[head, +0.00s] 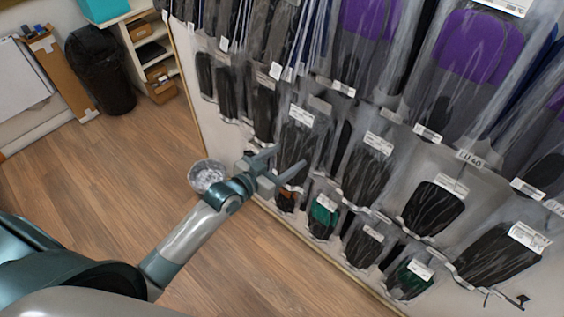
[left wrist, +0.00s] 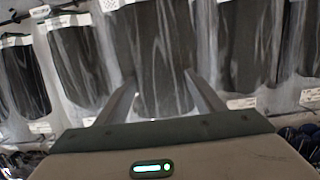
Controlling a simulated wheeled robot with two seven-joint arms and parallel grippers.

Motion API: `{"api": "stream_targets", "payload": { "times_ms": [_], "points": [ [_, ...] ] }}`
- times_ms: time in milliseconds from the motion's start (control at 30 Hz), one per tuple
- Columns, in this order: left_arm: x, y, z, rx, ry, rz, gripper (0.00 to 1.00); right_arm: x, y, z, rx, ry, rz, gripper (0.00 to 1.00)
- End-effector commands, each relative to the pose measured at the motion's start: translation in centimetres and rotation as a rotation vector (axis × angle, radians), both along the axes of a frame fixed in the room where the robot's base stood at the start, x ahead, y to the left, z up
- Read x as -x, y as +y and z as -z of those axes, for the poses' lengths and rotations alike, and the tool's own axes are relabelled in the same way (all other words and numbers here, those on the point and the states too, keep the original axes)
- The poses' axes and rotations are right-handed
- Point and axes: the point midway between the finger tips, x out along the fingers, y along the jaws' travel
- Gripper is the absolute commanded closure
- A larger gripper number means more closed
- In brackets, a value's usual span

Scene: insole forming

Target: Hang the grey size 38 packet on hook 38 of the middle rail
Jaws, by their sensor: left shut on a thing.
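My left gripper (head: 290,165) reaches up to the wall of packets and is shut on a dark grey packet (head: 297,140) with a white label at its top. In the left wrist view the packet (left wrist: 158,60) stands between the two fingers (left wrist: 160,88), its lower part towards the gripper. I cannot read its size number, and I cannot tell whether its top is on a hook. My right gripper is not in view.
Other grey packets (head: 365,170) hang close to the right and left. Purple-topped packets (head: 470,45) hang above and small green ones (head: 322,217) below. A clear round bin (head: 207,175) stands on the wooden floor (head: 120,180), which is otherwise open at left. A black bin (head: 100,70) stands further back.

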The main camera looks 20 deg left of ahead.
Motion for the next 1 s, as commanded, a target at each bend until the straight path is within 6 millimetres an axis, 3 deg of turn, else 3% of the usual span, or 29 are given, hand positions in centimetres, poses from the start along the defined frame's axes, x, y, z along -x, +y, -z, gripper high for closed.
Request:
{"api": "stream_targets", "payload": {
  "times_ms": [333,1000],
  "points": [
    [-1.7,-0.6,0.3,0.001,-0.001,0.0,0.61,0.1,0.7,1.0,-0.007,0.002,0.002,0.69],
    [-4.7,-1.7,0.6,0.0,0.0,0.0,0.61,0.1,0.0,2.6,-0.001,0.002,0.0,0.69]
  ]
}}
